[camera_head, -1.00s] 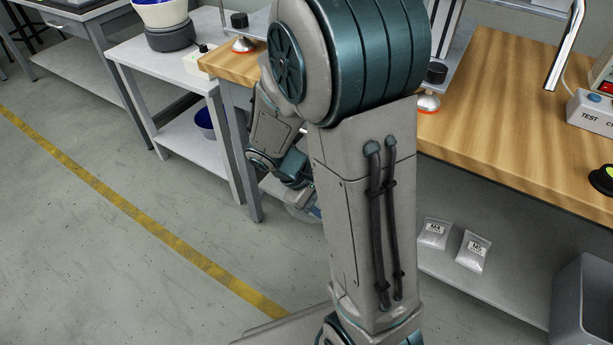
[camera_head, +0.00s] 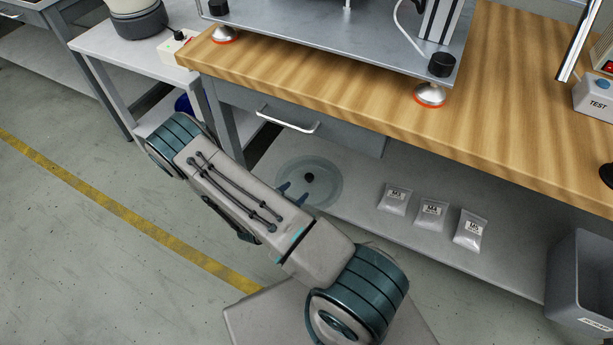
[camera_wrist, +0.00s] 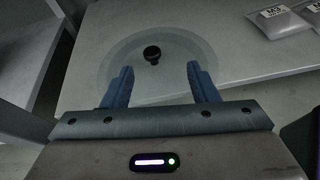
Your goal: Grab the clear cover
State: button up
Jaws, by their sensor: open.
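The clear cover (camera_head: 327,182) is a round, see-through disc-like lid with a small black knob (camera_head: 309,177) at its middle. It lies on the grey lower shelf under the wooden bench. It also shows in the wrist view (camera_wrist: 185,48), with its black knob (camera_wrist: 152,54) ahead of the fingertips and between their lines. My gripper (camera_wrist: 158,72) is open and empty, its two blue fingers apart and pointing toward the knob. In the head view my gripper (camera_head: 292,192) shows only as blue fingertips near the cover's front left side, partly hidden behind my arm.
Several labelled bags (camera_head: 432,212) lie on the shelf (camera_head: 365,225) to the right of the cover. A drawer with a handle (camera_head: 287,121) hangs above the cover. A bench leg (camera_head: 222,120) stands left. A grey bin (camera_head: 583,275) stands at the right.

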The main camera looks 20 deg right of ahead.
aim_at(308, 178)
jog(key=f, duration=0.1)
jog(key=f+n, duration=0.1)
jog(key=f, duration=0.1)
jog(key=shift+w+f+n+t+y, duration=0.2)
jog(key=shift+w+n+t+y, duration=0.1)
jog(key=shift+n+t+y, duration=0.1)
jog(key=b+x, duration=0.2)
jog(key=x, duration=0.5)
jog(key=shift+f+b, duration=0.1)
jog(key=shift+b, duration=0.3)
jog(key=shift+r+b+x, duration=0.15)
jog(key=shift+b+x, duration=0.65)
jog(key=shift+x, duration=0.7)
jog(key=shift+r+b+x, duration=0.15)
jog(key=shift+b+x, duration=0.65)
jog(key=shift+x, duration=0.7)
jog(key=shift+w+r, duration=0.15)
jog(key=shift+w, duration=0.05)
grip_shut()
